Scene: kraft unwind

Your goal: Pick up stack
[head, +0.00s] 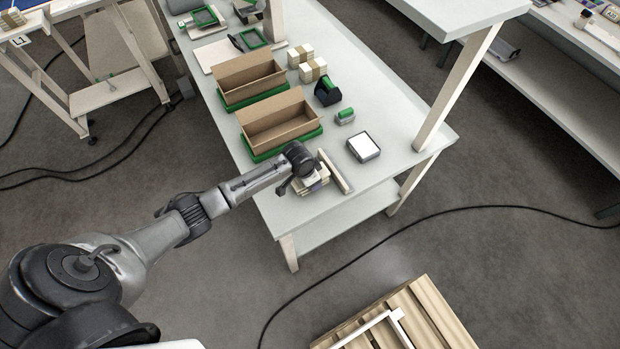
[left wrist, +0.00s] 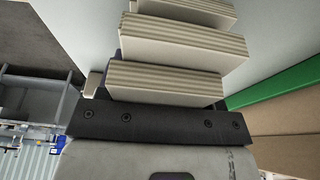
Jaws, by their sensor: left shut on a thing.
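A small stack of cream layered bundles (head: 318,184) is at the near end of the pale workbench (head: 365,185). My left gripper (head: 309,181) is at this stack, shut on it, and the wrist partly covers it from above. In the left wrist view the ribbed cream layers of the stack (left wrist: 165,82) stand right beyond the dark bar of the gripper, with several layers fanned unevenly. I cannot tell whether the stack touches the bench. My right gripper is in neither view.
A pale upright strip (head: 336,172) stands close right of the stack. Two open cardboard boxes (head: 280,122) in green trays stand behind it. A white-topped device (head: 363,147), a black dispenser (head: 327,92) and banded bundles (head: 312,70) are farther along. A bench post (head: 455,90) rises at right.

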